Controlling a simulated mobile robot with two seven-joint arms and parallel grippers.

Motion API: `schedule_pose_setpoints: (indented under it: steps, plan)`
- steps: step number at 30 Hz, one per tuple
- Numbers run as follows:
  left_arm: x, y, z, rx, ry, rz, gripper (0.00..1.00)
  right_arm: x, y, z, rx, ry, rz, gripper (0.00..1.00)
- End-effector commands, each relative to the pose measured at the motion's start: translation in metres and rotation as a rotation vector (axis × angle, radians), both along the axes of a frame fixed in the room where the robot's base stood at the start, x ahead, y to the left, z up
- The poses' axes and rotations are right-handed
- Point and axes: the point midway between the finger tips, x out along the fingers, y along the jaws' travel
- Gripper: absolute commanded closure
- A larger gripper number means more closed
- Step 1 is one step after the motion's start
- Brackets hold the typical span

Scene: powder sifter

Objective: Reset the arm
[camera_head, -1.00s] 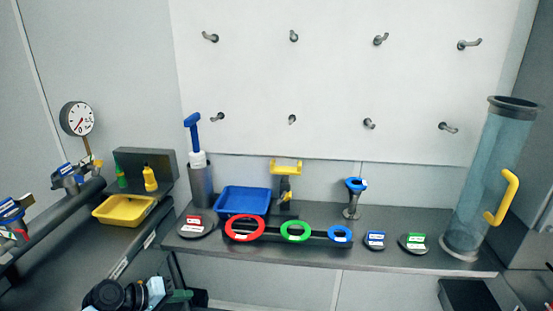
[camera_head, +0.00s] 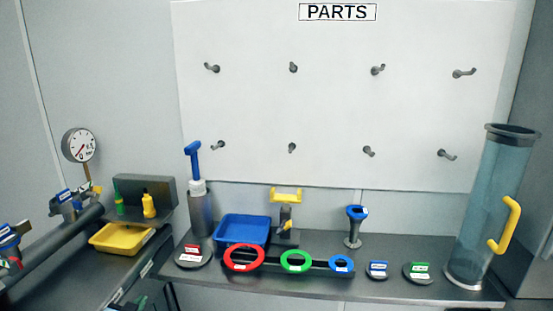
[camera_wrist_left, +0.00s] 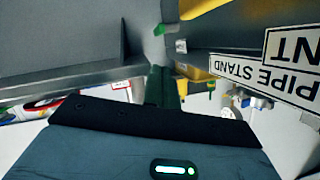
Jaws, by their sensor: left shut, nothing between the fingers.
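Only a small dark green tip of my left gripper (camera_head: 140,303) shows at the bottom left edge in the head view, in front of the left bench. In the left wrist view the dark green fingers of my left gripper (camera_wrist_left: 162,86) are together, with nothing between them. The rest of the left arm is hidden below the head view's frame. My right gripper is not in view.
The left bench holds a yellow tray (camera_head: 121,251), bottles and a gauge (camera_head: 78,145). The back bench holds a blue tray (camera_head: 218,229), red ring (camera_head: 243,268), green ring (camera_head: 312,262), blue ring and clear tube (camera_head: 487,225). The pegboard (camera_head: 335,110) has empty hooks.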

Motion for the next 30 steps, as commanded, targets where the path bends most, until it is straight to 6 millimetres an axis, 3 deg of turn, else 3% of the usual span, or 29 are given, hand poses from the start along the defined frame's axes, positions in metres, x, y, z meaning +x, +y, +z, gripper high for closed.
schedule_pose_setpoints:
  steps: [8,15,19,24,27,30]
  plan:
    - [-0.088,-0.047,-0.079,-0.059,0.125,-0.053,1.0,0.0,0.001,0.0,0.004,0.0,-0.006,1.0]
    - [-0.208,-0.097,-0.141,-0.145,0.268,-0.091,1.0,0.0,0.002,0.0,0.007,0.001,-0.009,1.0]
    - [-0.276,-0.121,-0.159,-0.197,0.344,-0.098,1.0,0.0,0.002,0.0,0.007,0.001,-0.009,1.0]
    - [-0.356,-0.146,-0.167,-0.261,0.434,-0.093,1.0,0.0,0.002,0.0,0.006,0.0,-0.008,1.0]
    - [-0.39,-0.155,-0.166,-0.289,0.472,-0.086,1.0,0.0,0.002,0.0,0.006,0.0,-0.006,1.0]
    - [-0.411,-0.16,-0.164,-0.306,0.496,-0.08,1.0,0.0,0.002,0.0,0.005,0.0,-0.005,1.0]
